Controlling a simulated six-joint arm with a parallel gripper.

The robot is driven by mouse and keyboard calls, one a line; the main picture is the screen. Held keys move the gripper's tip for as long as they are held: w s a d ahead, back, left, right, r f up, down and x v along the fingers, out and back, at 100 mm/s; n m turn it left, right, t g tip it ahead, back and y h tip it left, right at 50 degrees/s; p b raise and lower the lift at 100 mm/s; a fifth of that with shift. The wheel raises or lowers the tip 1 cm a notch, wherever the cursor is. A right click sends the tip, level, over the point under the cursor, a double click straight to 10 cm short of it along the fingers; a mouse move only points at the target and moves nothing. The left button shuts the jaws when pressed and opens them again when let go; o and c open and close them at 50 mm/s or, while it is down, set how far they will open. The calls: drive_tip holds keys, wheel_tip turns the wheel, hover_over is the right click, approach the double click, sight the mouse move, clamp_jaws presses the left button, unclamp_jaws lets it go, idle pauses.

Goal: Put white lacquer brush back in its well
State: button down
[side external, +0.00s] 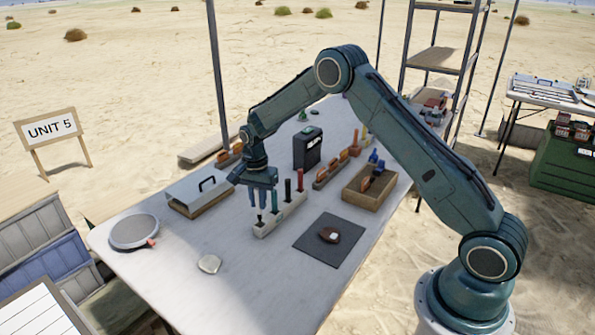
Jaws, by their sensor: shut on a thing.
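A pale block with wells (281,215) stands on the table. A black-handled tool (287,190) and a red-handled tool (300,181) stand upright in it. My gripper (258,206) points down over the block's near left end and is shut on the white lacquer brush. The brush is mostly hidden between the fingers and too small to make out clearly. I cannot tell whether its lower end is inside a well or just above it.
A dark mat (345,250) with a brown object (329,235) lies to the right. A wooden tray (357,201), a black box (307,150) and a lidded case (188,205) stand nearby. A round sieve (134,229) and a pale stone (209,264) lie left. The table front is clear.

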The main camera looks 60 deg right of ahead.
sight(259, 212)
drive_tip(key=shift+f, duration=0.25)
drive_tip(key=shift+f, duration=2.05)
drive_tip(key=shift+f, duration=0.15)
drive_tip(key=c, duration=1.4)
unclamp_jaws()
drive_tip(key=shift+o, duration=0.2)
wheel_tip(259, 212, up, 11)
drive_tip(key=shift+r, duration=0.65)
drive_tip(key=shift+r, duration=0.1)
